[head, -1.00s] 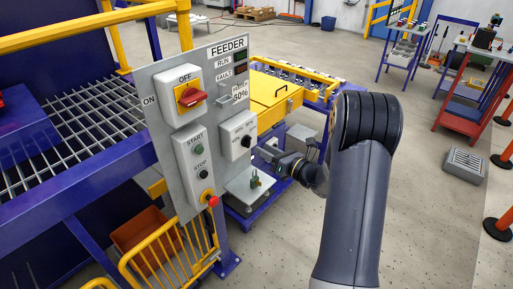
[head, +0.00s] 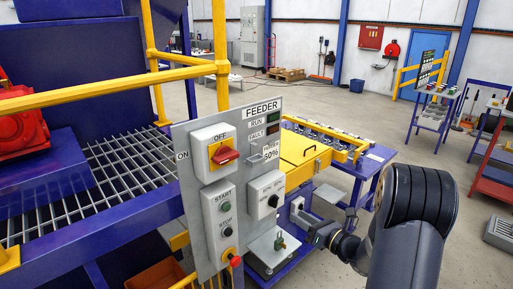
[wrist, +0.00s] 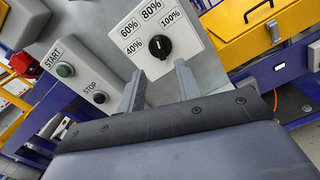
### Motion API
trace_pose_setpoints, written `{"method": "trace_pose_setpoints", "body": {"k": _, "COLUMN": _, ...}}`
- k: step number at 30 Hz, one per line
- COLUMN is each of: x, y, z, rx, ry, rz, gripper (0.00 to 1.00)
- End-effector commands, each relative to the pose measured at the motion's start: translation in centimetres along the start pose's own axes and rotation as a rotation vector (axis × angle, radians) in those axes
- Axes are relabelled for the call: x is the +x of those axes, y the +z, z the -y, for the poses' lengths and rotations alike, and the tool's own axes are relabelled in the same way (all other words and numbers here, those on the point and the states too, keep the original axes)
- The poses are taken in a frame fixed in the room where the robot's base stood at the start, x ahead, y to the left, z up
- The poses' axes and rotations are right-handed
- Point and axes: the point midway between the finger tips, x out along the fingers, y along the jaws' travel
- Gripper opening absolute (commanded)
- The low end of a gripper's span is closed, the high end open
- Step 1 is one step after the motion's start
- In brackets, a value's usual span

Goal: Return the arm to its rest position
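My gripper (head: 300,215) is in front of the right side of the feeder panel (head: 243,215), near its lower right edge. In the wrist view my gripper (wrist: 158,78) has its two fingers apart with nothing between them. The speed dial (wrist: 160,46) with its black knob is just beyond the fingertips, and a gap seems to separate them. My arm's dark grey elbow stands at the lower right of the head view. The dial box also shows in the head view (head: 266,194), left of my gripper.
The panel carries a red OFF switch (head: 224,156), START and STOP buttons (head: 222,218) and a red knob (head: 235,261). A yellow cover (head: 303,150) and blue frame lie behind my gripper. Yellow rails (head: 110,88) are at left. Open floor (head: 400,130) lies at right.

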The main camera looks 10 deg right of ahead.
Motion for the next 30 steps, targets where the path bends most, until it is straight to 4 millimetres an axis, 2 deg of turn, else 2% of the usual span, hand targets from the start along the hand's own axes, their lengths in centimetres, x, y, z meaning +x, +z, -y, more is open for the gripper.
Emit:
{"method": "trace_pose_setpoints", "body": {"k": 9, "x": 6.3, "y": 0.2, "z": -0.2, "rx": -0.001, "ry": 0.003, "rz": -0.001, "gripper": 0.33}}
{"method": "trace_pose_setpoints", "body": {"k": 15, "x": 9.0, "y": 0.1, "z": -0.1, "rx": -0.001, "ry": 0.002, "rz": 0.0, "gripper": 0.33}}
{"method": "trace_pose_setpoints", "body": {"k": 30, "x": 8.8, "y": 0.1, "z": -0.1, "rx": -0.054, "ry": 0.0, "rz": 0.001, "gripper": 0.33}}
